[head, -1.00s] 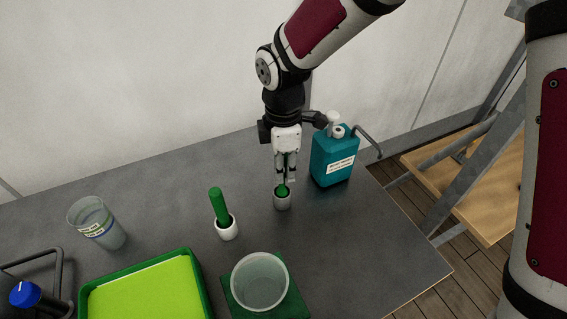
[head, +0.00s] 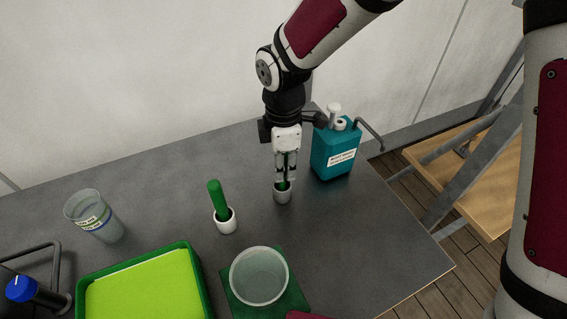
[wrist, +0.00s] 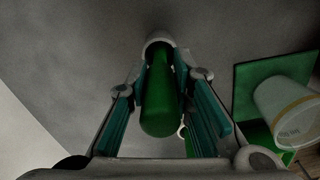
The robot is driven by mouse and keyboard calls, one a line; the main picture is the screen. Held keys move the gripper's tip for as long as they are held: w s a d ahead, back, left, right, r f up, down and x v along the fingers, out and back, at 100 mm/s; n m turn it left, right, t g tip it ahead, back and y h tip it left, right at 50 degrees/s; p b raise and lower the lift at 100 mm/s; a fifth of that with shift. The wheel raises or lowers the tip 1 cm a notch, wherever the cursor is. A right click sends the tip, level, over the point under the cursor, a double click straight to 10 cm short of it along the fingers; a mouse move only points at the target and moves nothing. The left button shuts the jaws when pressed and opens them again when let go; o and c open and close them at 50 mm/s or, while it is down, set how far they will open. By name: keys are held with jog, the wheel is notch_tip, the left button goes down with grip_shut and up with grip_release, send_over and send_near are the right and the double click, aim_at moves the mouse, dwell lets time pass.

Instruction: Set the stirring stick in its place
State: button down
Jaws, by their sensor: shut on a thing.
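My gripper (head: 285,177) points down at the back of the table and is shut on a green stick (head: 283,186). In the wrist view the stick (wrist: 160,100) lies between the two fingers. Its far end is at the mouth of a small pale cup-like holder (head: 282,195), which also shows in the wrist view (wrist: 158,42). The fingers hide much of the stick, and how deep it sits in the holder cannot be told. A second green stick (head: 216,195) leans in a white holder (head: 226,222) to the left, apart from my gripper.
A teal pump bottle (head: 335,152) stands close to the right of my gripper. A clear cup on a green square (head: 237,309) and a green tray (head: 188,247) are in front. Another clear cup (head: 95,215) and a blue-knobbed item (head: 20,289) are left. The table's right edge is clear.

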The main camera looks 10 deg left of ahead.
jog(key=c, duration=1.3)
grip_release()
jog(key=shift+c, duration=0.2)
notch_tip(320, 180, up, 12)
jog(key=shift+r, duration=0.1)
